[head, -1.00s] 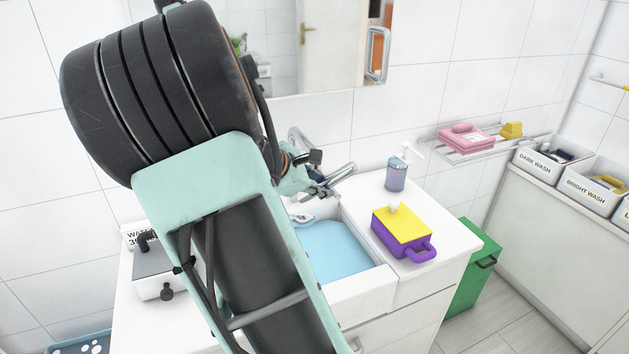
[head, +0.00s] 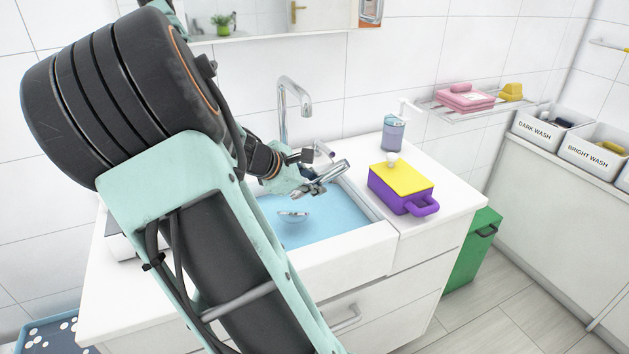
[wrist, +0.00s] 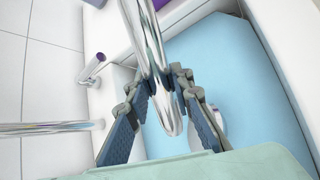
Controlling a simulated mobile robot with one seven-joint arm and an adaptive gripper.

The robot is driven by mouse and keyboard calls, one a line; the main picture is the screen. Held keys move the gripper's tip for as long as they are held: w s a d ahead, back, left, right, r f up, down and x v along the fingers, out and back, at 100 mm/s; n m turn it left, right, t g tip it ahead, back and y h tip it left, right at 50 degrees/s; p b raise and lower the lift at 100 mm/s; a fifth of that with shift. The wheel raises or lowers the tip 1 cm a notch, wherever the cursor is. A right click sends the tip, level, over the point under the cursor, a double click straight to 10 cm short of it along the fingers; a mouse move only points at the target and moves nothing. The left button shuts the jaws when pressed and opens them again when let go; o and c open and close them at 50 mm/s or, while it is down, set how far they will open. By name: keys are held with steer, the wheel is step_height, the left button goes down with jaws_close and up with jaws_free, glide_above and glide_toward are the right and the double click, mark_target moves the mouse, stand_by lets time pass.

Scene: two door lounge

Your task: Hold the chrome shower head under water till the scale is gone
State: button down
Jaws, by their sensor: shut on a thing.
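My gripper (head: 314,187) is shut on the chrome shower head (head: 334,171), which it holds tilted above the sink's right side. In the wrist view the fingers (wrist: 161,82) close on both sides of the long shiny shower head (wrist: 146,35). No scale can be made out on it. The white sink (head: 345,267) holds pale blue water (head: 330,220), and the shower head looks above its surface. The chrome tap (head: 282,105) stands behind the sink; no stream shows from it. Its lever (head: 323,149) is behind the gripper.
A purple box with a yellow top (head: 402,189) and a soap dispenser (head: 393,133) stand right of the sink. A small chrome round thing (head: 293,215) shows in the water. A green bin (head: 477,245) is beside the cabinet. My arm hides the counter's left part.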

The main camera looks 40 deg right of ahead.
step_height(320, 180, down, 8)
steer(key=b, duration=0.6)
steer(key=shift+r, duration=0.15)
stand_by(5.4)
step_height(320, 180, up, 20)
steer(key=p, duration=1.7)
steer(key=shift+p, duration=0.3)
